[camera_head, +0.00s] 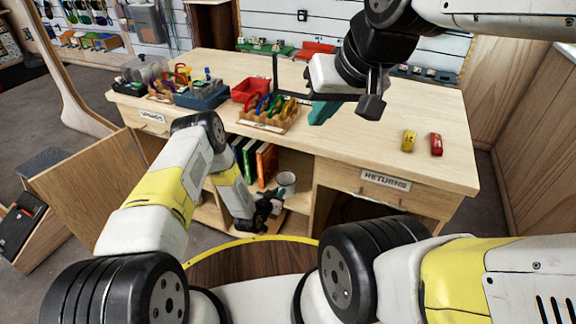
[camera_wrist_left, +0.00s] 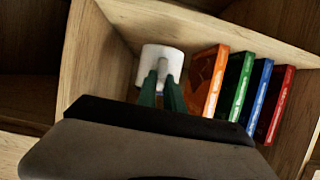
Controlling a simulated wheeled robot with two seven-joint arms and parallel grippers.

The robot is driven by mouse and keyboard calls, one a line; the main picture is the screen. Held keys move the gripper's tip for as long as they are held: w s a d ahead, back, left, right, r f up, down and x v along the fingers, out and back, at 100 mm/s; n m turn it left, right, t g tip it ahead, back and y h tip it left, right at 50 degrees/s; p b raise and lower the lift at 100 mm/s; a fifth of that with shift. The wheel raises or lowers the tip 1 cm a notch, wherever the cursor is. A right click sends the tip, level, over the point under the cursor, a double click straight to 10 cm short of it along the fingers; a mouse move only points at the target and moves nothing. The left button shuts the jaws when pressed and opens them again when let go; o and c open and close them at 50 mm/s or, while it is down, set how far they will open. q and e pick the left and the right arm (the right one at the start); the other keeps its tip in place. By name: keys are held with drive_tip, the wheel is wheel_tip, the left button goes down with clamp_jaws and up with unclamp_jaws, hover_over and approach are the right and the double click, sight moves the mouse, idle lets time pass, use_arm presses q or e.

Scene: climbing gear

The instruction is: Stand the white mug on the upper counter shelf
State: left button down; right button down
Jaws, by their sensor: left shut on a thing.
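The white mug (camera_head: 286,181) is at the open compartment under the counter, right of several upright books. My left gripper (camera_head: 266,203) is low in front of that compartment, shut on the mug. In the left wrist view the mug (camera_wrist_left: 161,62) is at the tips of the green fingers (camera_wrist_left: 160,92), close to the compartment's left wall. I cannot tell whether the mug's base touches the shelf board (camera_head: 298,202). My right gripper (camera_head: 322,98) hangs over the countertop, away from the mug; its finger gap is unclear.
The upright books (camera_head: 256,163), orange, green, blue and red in the wrist view (camera_wrist_left: 240,88), stand beside the mug. An open wooden door (camera_head: 92,185) is at left. The countertop (camera_head: 370,140) holds a carabiner rack (camera_head: 270,122), bins, and yellow and red items at right.

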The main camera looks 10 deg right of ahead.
use_arm(q)
drive_tip(key=shift+w+d+f, duration=0.7)
drive_tip(key=shift+d+f, duration=0.05)
drive_tip(key=shift+d, duration=0.85)
drive_tip(key=shift+w+d+f, duration=0.7)
drive_tip(key=shift+d, duration=0.85)
drive_tip(key=shift+w+d+f, duration=0.7)
drive_tip(key=shift+d+f, duration=0.05)
drive_tip(key=shift+d, duration=0.85)
drive_tip(key=c, duration=1.4)
unclamp_jaws()
drive_tip(key=shift+f, duration=0.2)
drive_tip(key=shift+c, duration=0.2)
drive_tip(key=shift+r, duration=0.25)
drive_tip(key=v, duration=1.2)
